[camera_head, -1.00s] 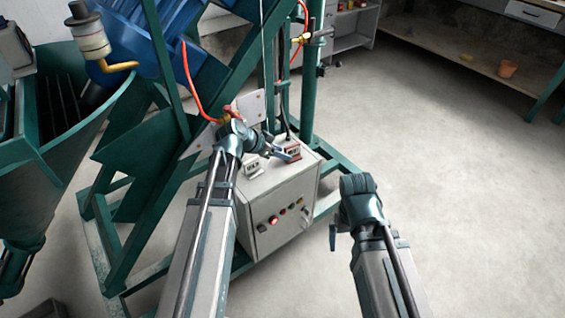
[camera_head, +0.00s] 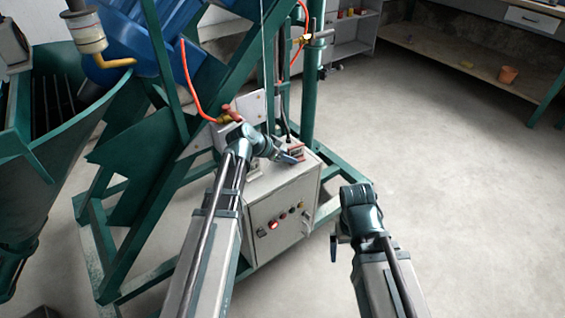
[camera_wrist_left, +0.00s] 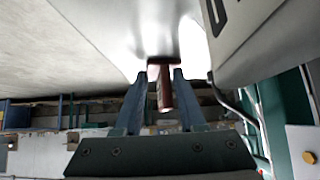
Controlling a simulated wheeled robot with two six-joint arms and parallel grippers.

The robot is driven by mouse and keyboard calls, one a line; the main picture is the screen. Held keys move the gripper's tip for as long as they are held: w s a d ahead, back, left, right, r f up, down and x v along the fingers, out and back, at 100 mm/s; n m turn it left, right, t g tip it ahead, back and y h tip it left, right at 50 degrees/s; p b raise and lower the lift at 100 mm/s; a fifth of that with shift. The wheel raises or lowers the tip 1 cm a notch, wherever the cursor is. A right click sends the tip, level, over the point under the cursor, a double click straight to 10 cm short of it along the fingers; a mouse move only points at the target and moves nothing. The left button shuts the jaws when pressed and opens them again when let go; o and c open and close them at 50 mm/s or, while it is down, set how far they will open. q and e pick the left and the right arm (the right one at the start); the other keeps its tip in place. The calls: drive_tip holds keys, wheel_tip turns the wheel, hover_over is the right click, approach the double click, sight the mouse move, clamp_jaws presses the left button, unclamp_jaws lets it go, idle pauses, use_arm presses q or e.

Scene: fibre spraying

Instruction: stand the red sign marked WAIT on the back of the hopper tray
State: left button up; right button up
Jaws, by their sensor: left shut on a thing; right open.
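A red sign (camera_head: 296,149) is on top of the grey control box at its back right, partly behind my left gripper (camera_head: 289,157); its lettering is too small to read. In the left wrist view the fingers are shut on the reddish-brown sign (camera_wrist_left: 163,88), seen edge-on between the fingertips. I cannot tell whether it still touches the box. My right gripper (camera_head: 335,247) is open and empty, low over the floor right of the box. The green hopper (camera_head: 62,160) stands at the far left; which part is its tray is unclear.
The grey control box (camera_head: 283,205) has lamps and knobs on its front. A pale lettered sign (camera_wrist_left: 265,35) is close beside my left gripper. Green frame beams (camera_head: 150,220) and a red hose (camera_head: 190,85) are near my left arm. The floor at right is clear.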

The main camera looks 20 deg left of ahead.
use_arm(q)
drive_tip(key=shift+s+f, duration=0.1)
drive_tip(key=shift+f, duration=0.05)
clamp_jaws()
drive_tip(key=shift+d, duration=0.1)
